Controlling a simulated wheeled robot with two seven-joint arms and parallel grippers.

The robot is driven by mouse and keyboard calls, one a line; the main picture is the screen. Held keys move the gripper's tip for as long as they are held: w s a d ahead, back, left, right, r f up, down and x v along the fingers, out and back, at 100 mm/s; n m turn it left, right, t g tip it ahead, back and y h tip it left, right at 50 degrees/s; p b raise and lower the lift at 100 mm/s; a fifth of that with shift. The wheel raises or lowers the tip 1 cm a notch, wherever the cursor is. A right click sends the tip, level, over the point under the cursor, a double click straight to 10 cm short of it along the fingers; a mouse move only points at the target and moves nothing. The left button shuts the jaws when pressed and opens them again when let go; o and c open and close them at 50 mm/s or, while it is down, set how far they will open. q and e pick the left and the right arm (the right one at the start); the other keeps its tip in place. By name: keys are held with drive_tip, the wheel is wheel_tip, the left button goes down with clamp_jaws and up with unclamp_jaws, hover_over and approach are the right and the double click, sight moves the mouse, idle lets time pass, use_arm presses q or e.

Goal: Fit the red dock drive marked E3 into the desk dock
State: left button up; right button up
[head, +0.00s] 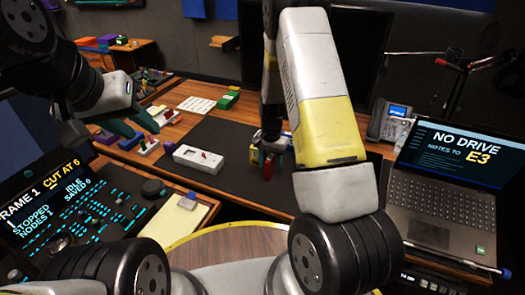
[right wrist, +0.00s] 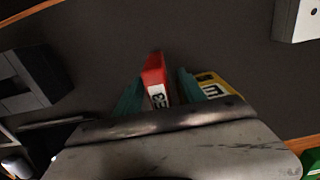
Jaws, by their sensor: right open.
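The red drive marked E3 (right wrist: 155,75) stands between the green fingers of my open right gripper (right wrist: 160,90) in the right wrist view. I cannot tell if either finger touches it. In the head view the red drive (head: 268,168) shows below my right gripper (head: 271,148), over the dark desk mat. A yellow drive (right wrist: 220,86) is just outside the right finger.
A laptop (head: 450,190) reads "NO DRIVE" and "E3" at the right. A control panel (head: 75,215) and a notepad (head: 178,222) are at the lower left. A dark box with recesses (right wrist: 30,80) shows in the wrist view. The mat (head: 225,135) has free room.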

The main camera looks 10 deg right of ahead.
drive_tip(key=shift+f, duration=0.35)
clamp_jaws()
drive_tip(key=shift+r, duration=0.1)
